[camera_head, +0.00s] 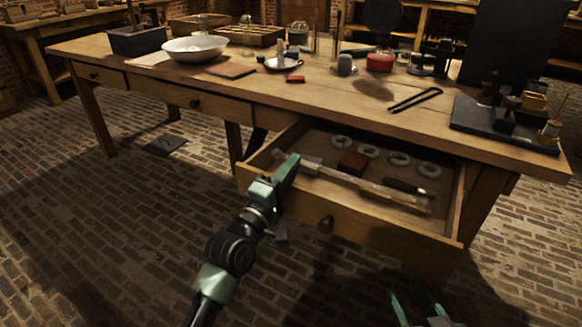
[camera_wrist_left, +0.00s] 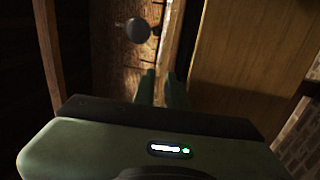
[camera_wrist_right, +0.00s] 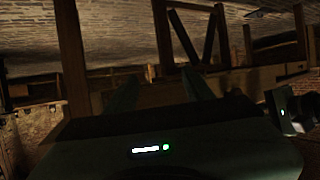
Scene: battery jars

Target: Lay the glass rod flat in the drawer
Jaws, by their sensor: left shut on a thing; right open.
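The drawer (camera_head: 345,215) is pulled out from the front of the workbench. I cannot tell whether the rod touches the drawer floor. The left fingers also show in the left wrist view (camera_wrist_left: 161,85), where the rod is hard to make out. My right gripper (camera_head: 421,308) is open and empty, low in front of the drawer; its spread fingers show in the right wrist view (camera_wrist_right: 160,88).
The workbench (camera_head: 300,98) above holds a white bowl (camera_head: 195,48), black tongs (camera_head: 415,100) and a dark stand (camera_head: 500,127). The brick floor in front is clear.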

